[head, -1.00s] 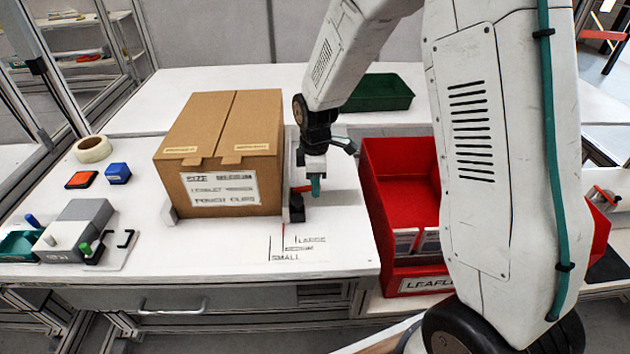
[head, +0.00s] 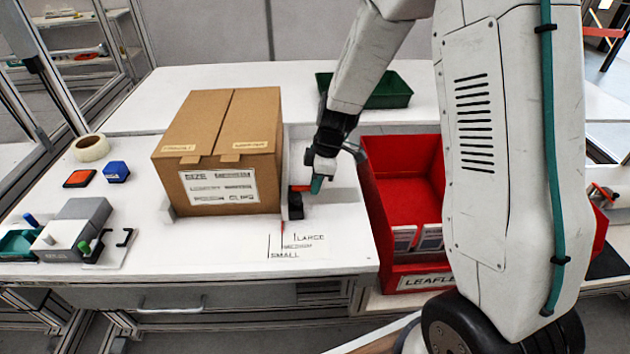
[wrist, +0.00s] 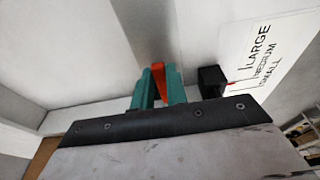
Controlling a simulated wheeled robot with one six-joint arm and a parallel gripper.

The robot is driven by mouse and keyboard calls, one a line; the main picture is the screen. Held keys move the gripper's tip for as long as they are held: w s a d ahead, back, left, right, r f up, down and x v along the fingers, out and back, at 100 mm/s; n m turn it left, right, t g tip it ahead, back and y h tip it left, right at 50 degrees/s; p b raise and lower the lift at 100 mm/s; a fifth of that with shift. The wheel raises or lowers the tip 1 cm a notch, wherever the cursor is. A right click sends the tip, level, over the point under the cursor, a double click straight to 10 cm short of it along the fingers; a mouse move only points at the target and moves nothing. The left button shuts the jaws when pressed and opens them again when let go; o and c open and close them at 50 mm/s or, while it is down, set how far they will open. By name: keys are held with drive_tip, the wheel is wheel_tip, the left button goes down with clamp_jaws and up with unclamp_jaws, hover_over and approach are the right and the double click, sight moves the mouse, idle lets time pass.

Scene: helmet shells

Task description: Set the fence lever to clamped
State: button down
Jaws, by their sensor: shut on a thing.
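The red-orange fence lever (wrist: 159,80) stands between the teal fingers of my gripper (wrist: 158,88) in the wrist view. In the head view my gripper (head: 316,184) is at the right side of the carton, shut on the lever (head: 299,188), which is mostly hidden. A black block (head: 295,207) sits just below the lever at the fence's front end; it also shows in the wrist view (wrist: 212,79). The pale fence (head: 289,165) runs along the carton's right side and is partly hidden by my arm.
The carton (head: 218,150) stands left of the fence. Size marks (head: 297,246) lie in front, with a red pointer near them. A red leaflet bin (head: 405,190) is close on the right, and a green tray (head: 385,92) stands behind. The front middle of the table is clear.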

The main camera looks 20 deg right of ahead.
drive_tip(key=c, duration=1.4)
unclamp_jaws()
drive_tip(key=v, duration=0.7)
drive_tip(key=shift+r, duration=0.4)
